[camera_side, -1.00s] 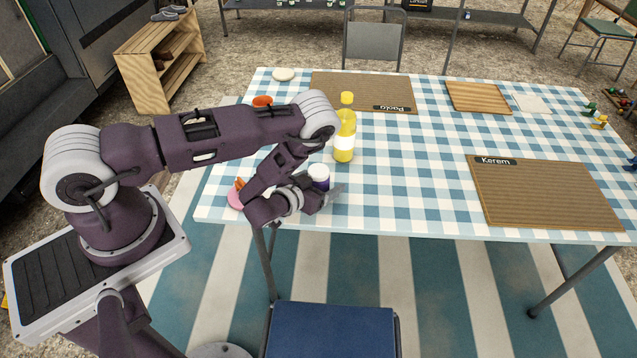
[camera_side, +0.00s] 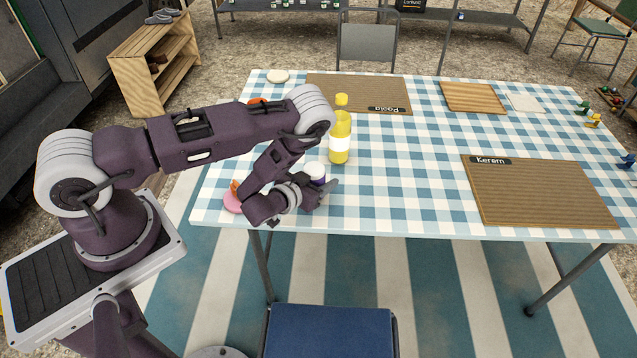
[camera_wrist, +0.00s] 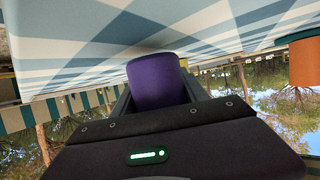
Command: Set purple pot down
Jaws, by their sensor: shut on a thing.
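The purple pot (camera_side: 317,177) has a white lid in the side view and sits near the table's front left, in front of the yellow bottle. My gripper (camera_side: 323,187) is shut on it, and my wrist hides part of the pot. In the wrist view the pot (camera_wrist: 157,82) shows as a plain purple cylinder between the fingers of my gripper (camera_wrist: 160,92). The checked tablecloth (camera_wrist: 75,45) lies close to its far end, with a dark shadow there. I cannot tell whether the pot touches the cloth.
The yellow bottle (camera_side: 340,140) stands just behind the pot. A pink dish (camera_side: 232,202) with something orange is left of my wrist. An orange cup (camera_side: 257,101) is partly hidden behind my arm. Open cloth (camera_side: 400,190) lies to the right, before the Kerem mat (camera_side: 540,195).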

